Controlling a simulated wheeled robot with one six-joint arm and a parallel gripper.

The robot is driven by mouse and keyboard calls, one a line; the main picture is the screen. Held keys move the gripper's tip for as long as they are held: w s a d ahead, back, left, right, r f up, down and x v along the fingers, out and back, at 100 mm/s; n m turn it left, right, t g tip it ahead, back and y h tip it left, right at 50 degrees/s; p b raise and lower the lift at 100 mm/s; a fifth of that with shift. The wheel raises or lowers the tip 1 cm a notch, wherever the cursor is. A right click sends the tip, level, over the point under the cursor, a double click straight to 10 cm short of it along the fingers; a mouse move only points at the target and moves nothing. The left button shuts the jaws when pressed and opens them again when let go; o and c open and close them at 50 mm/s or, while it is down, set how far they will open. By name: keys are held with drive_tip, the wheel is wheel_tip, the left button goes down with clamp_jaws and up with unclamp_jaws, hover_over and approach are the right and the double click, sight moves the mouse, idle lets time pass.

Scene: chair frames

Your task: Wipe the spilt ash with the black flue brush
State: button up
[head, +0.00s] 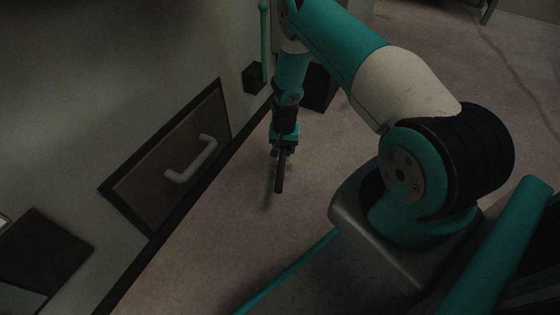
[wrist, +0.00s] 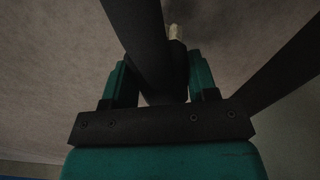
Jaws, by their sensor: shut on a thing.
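My gripper (head: 281,152) points down near the pale wall, low over the floor, shut on the black flue brush (head: 279,181). The brush hangs below the fingers as a dark, thin shape; its lower end is close to the floor, but I cannot tell whether it touches. In the wrist view the teal fingers of my gripper (wrist: 160,82) stand on either side of the dark brush (wrist: 140,35). A small pale piece (wrist: 176,33) shows beside it. I cannot make out the spilt ash for certain; the floor looks darker near the top of the wrist view.
A dark panel (head: 135,184) with a pale grey handle (head: 191,160) is on the wall at left. A dark skirting strip (head: 170,223) runs along the wall foot. A dark block (head: 320,88) stands behind my gripper. The beige floor (head: 215,245) in front is clear.

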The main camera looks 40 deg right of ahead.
drive_tip(key=shift+r+p, duration=1.55)
drive_tip(key=shift+r, duration=0.55)
drive_tip(key=shift+r, duration=0.1)
